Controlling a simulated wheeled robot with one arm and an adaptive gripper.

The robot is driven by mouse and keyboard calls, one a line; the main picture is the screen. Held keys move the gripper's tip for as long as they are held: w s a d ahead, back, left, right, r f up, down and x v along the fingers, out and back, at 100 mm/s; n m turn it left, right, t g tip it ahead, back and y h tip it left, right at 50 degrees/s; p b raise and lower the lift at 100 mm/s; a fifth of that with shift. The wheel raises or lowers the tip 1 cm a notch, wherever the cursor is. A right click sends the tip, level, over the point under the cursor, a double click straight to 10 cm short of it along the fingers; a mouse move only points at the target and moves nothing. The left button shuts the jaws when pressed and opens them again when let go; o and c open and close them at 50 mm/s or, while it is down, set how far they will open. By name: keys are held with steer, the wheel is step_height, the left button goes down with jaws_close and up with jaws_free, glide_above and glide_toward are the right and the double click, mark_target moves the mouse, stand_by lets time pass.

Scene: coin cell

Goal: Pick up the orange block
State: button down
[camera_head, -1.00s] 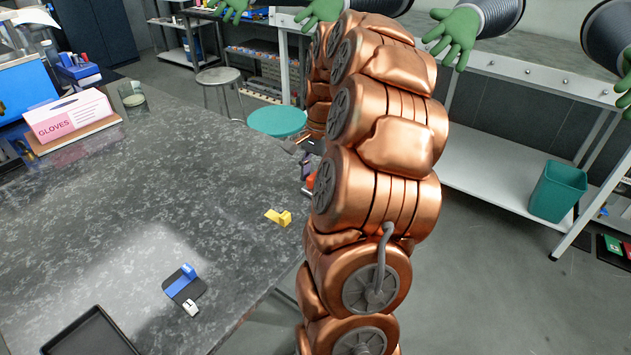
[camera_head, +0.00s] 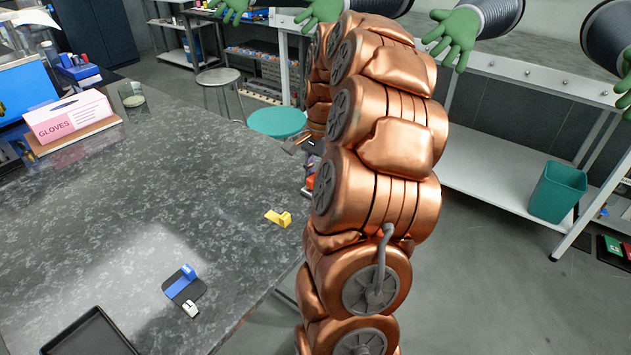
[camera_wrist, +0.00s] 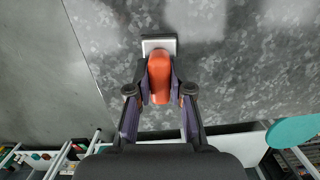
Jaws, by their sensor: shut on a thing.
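An orange block (camera_wrist: 159,78) with rounded ends sits between the fingers of my gripper (camera_wrist: 159,92) in the wrist view. My gripper is shut on it, with a finger against each side. A pale square piece (camera_wrist: 150,44) shows at the block's far end; I cannot tell whether it is joined to the block or lies under it. In the head view my copper arm hides most of the gripper, and only a small orange-red patch (camera_head: 310,182) shows beside the arm, at the table's right edge.
The dark speckled table (camera_head: 130,190) holds a yellow piece (camera_head: 279,218), a blue piece (camera_head: 187,271) on a dark pad, a small white piece (camera_head: 190,309), a black tray (camera_head: 88,335) and a pink glove box (camera_head: 68,117). A teal stool (camera_head: 277,122) stands beyond the edge.

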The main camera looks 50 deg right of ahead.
mark_target(313, 175)
steer(key=shift+r+b, duration=0.5)
steer(key=shift+r, duration=1.2)
steer(key=shift+a+r, duration=0.1)
steer(key=shift+a, duration=0.1)
steer(key=s+a+b, duration=0.1)
steer(key=s+a, duration=0.1)
steer(key=a, duration=0.2)
steer(key=s+a+r+b, duration=0.1)
steer(key=s+a, duration=0.2)
steer(key=a, duration=0.2)
steer(key=s+a+b, duration=0.1)
steer(key=s+a, duration=0.2)
steer(key=a, duration=0.1)
steer(key=shift+s+a+r, duration=0.1)
steer(key=shift+a+r, duration=0.1)
steer(key=c, duration=1.6)
jaws_free()
jaws_close()
